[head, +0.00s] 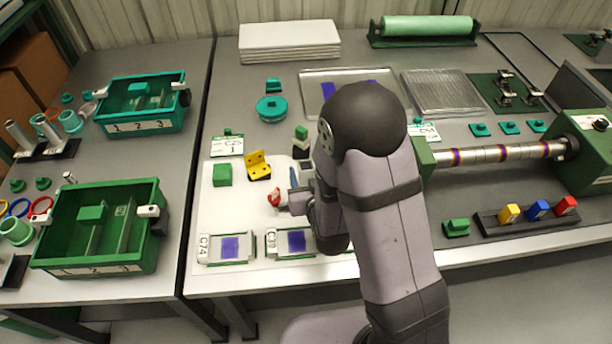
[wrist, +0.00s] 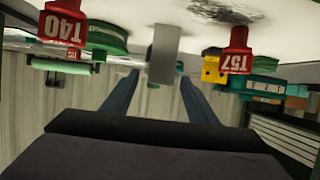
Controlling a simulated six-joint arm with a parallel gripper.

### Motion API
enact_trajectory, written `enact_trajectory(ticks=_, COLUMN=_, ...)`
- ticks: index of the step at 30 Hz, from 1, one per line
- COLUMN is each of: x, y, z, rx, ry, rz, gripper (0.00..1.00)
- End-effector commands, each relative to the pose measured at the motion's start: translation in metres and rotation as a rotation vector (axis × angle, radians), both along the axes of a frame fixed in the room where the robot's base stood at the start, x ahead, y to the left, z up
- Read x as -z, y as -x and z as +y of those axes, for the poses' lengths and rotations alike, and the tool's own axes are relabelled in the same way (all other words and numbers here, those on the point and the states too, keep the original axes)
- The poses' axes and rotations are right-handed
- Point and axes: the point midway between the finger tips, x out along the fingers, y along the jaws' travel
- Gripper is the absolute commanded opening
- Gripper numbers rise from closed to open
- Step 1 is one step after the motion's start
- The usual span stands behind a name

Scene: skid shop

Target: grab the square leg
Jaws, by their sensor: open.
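A pale grey square post, which looks like the square leg (wrist: 164,55), shows in the wrist view, where the scene appears upside down. It stands at the top middle, in line with the gap between my fingers. My gripper (wrist: 158,76) is open, its two dark blue fingers apart and nothing clamped. I cannot tell whether the fingertips reach around the post. In the head view my arm covers most of this spot and I cannot make the leg out clearly.
In the wrist view a red T40 piece (wrist: 63,25) stands left of the post and a red T57 piece (wrist: 236,52) right. The yellow bracket (head: 258,166) and a green block (head: 222,175) are close by.

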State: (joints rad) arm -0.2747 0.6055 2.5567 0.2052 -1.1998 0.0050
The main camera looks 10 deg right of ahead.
Motion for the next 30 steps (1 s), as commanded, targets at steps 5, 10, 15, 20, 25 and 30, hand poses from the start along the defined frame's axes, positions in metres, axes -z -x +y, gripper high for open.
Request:
enact_trajectory(ticks=5, x=0.007, y=-0.01, z=0.001, rx=0.0, ry=0.0, rz=-0.002, gripper=0.53)
enact_trajectory(ticks=10, x=0.009, y=-0.017, z=0.001, rx=-0.001, ry=0.0, rz=-0.001, gripper=0.53)
enact_trajectory(ticks=15, x=0.008, y=-0.019, z=0.001, rx=-0.001, ry=0.001, rz=0.001, gripper=0.53)
enact_trajectory(ticks=20, x=0.01, y=-0.025, z=0.002, rx=0.0, ry=0.001, rz=0.002, gripper=0.53)
enact_trajectory(ticks=25, x=0.017, y=-0.043, z=0.003, rx=0.0, ry=0.001, rz=0.003, gripper=0.53)
enact_trajectory(ticks=30, x=0.025, y=-0.059, z=0.005, rx=0.0, ry=0.0, rz=0.002, gripper=0.53)
